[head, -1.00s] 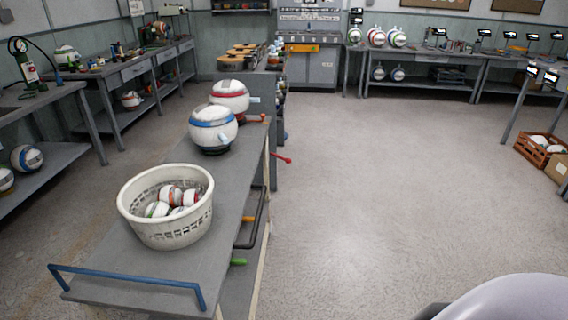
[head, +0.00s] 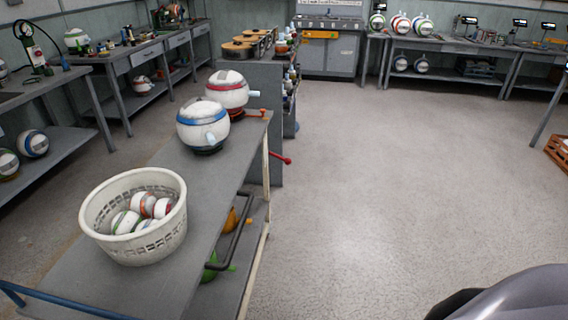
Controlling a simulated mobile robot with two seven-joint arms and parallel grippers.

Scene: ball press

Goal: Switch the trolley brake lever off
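The grey trolley (head: 190,172) stands at the left in the head view, its long top running away from me. A blue push bar (head: 60,302) is at its near end, cut off by the frame. A red-tipped lever (head: 286,160) sticks out to the right near its far end. A shorter orange-red lever (head: 262,112) sits at the far top corner. I cannot tell which of these is the brake lever, nor its setting. A dark bent bar (head: 236,232) runs along the trolley's right side. Neither of my grippers is in view.
A white basket (head: 100,222) of small striped balls and two large ball-shaped units, blue-banded (head: 203,137) and red-banded (head: 226,97), stand on the trolley. A grey cabinet (head: 262,78) stands behind it. Open floor (head: 390,180) lies to the right. Workbenches line the walls.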

